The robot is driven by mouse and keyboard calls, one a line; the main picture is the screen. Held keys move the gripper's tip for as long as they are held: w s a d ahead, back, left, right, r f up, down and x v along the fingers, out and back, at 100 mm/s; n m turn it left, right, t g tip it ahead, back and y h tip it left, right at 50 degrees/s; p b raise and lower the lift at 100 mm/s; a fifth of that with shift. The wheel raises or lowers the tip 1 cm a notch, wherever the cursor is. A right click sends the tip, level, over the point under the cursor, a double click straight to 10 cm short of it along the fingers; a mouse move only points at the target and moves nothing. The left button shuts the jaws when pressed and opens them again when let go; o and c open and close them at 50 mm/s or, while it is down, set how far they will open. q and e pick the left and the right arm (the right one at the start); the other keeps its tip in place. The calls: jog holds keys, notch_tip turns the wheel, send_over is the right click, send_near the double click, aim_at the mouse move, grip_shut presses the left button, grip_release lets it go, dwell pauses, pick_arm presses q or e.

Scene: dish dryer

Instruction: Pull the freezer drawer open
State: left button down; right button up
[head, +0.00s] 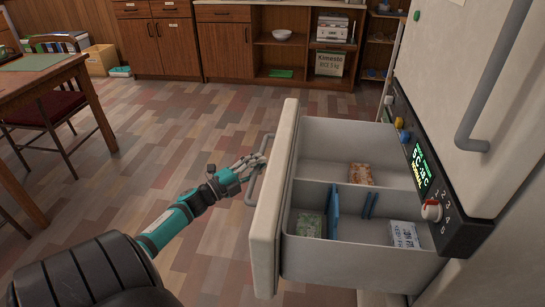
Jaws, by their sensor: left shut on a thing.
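The freezer drawer (275,200) stands pulled out from the fridge-freezer on the right, its inside and grey walls in clear view. Its grey bar handle (256,184) is on the outer side of the cream front panel. My left gripper (254,163) is at the upper part of this handle, shut on it. The fingertips are small in the picture and partly overlap the handle. Inside the drawer lie an orange-brown packet (361,174), a green packet (309,225), blue flat pieces (334,212) and a white-blue packet (404,235). My right gripper is not in view.
A control panel (422,170) with a lit display and knobs is above the drawer. A door with a grey handle (490,80) is above it. A wooden table (70,75) and chair (50,112) stand at the left. The floor between is clear.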

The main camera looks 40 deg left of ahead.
pick_arm(q)
jog(key=shift+s+a+f, duration=0.35)
jog(key=shift+s+a, duration=0.4)
jog(key=shift+a, duration=0.15)
jog(key=c, duration=1.3)
grip_release()
jog(key=shift+c, duration=0.2)
jog(key=shift+o, duration=0.5)
jog(key=shift+a+r, duration=0.1)
jog(key=shift+r, duration=0.05)
jog(key=shift+s, duration=0.1)
jog(key=v, duration=1.1)
jog(key=shift+s, duration=0.4)
jog(key=shift+a, duration=0.1)
